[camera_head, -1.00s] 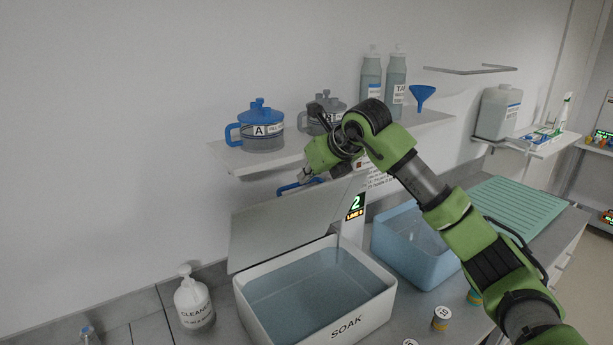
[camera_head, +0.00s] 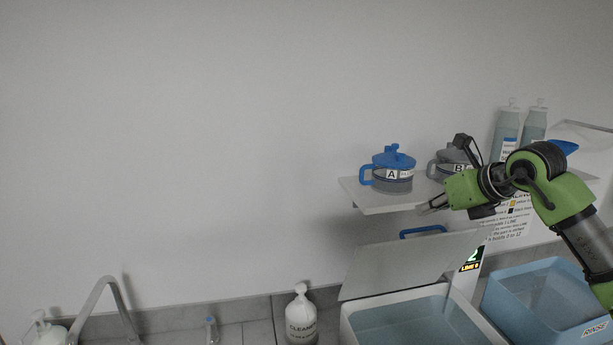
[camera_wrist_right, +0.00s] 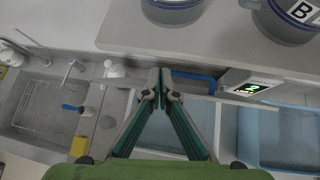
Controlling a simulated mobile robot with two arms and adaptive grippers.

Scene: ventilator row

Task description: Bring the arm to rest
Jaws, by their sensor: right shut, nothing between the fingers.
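My right gripper (camera_head: 424,210) is in the head view, in front of the shelf and above the soak basin's raised lid. It points left. In the right wrist view its green fingers (camera_wrist_right: 160,82) meet at the tips with nothing between them. The elbow and upper links of my right arm come in from the right edge of the head view. My left gripper is not in view.
A shelf (camera_head: 368,201) holds the blue-lidded jar A (camera_head: 392,176) and grey jar B (camera_head: 447,158) close to my arm. Below are the soak basin (camera_head: 349,327) with its tilted lid (camera_head: 400,266) and the blue rinse tub (camera_head: 540,296). The wall at left is clear.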

